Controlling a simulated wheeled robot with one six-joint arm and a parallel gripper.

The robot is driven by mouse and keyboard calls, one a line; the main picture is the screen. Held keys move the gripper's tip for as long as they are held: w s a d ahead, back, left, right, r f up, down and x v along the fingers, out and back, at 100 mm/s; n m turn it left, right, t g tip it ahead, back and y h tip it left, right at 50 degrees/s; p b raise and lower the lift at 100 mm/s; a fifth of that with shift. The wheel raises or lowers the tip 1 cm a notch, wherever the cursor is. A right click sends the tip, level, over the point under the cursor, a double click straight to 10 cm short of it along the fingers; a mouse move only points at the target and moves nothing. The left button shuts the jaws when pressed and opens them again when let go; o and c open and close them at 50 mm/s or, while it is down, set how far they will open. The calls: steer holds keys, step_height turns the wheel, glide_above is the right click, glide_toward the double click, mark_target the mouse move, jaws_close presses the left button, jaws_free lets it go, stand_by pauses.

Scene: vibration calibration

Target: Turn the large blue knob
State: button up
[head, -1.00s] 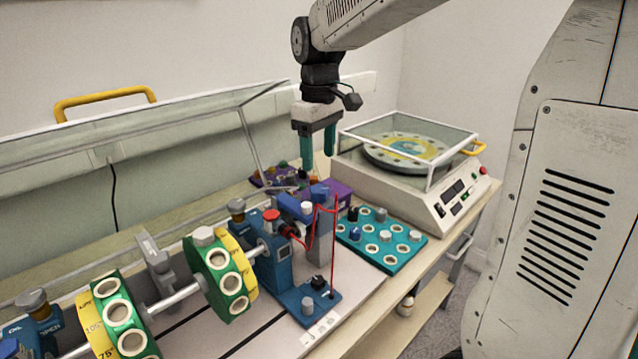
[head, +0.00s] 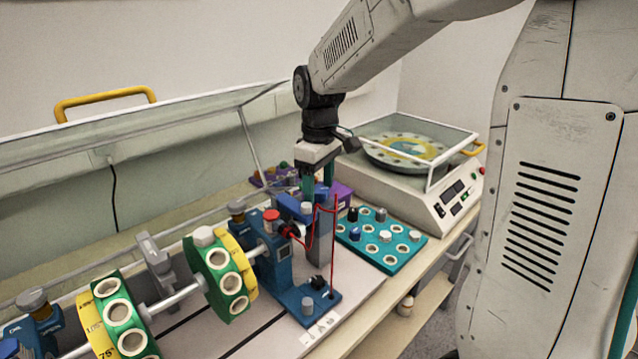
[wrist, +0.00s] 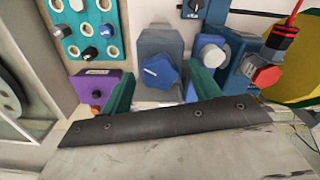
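The large blue knob (wrist: 161,71) is a lobed knob on a grey-blue block (wrist: 158,42), in the middle of the wrist view. My gripper (wrist: 163,88) is open, with one teal finger on each side of the knob and a gap to it on both sides. I cannot tell how far the fingertips reach along the knob. In the head view my gripper (head: 318,188) points down behind the blue housing (head: 291,207). There the knob is hidden or cannot be made out.
Close right of the fingers in the wrist view are a white knob (wrist: 212,53) and a red knob (wrist: 267,75). A purple box (wrist: 97,91) is at left. A teal board (head: 388,254) with pegs, a glass-covered turntable unit (head: 424,195) and a red cable (head: 334,250) are nearby.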

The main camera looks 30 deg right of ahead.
steer(key=c, duration=0.9)
steer(key=shift+o, duration=0.2)
steer(key=shift+m, duration=0.4)
steer(key=m, duration=0.5)
steer(key=shift+m, duration=0.3)
steer(key=m, duration=0.5)
steer(key=shift+m, duration=0.3)
steer(key=o, duration=1)
steer(key=shift+c, duration=0.2)
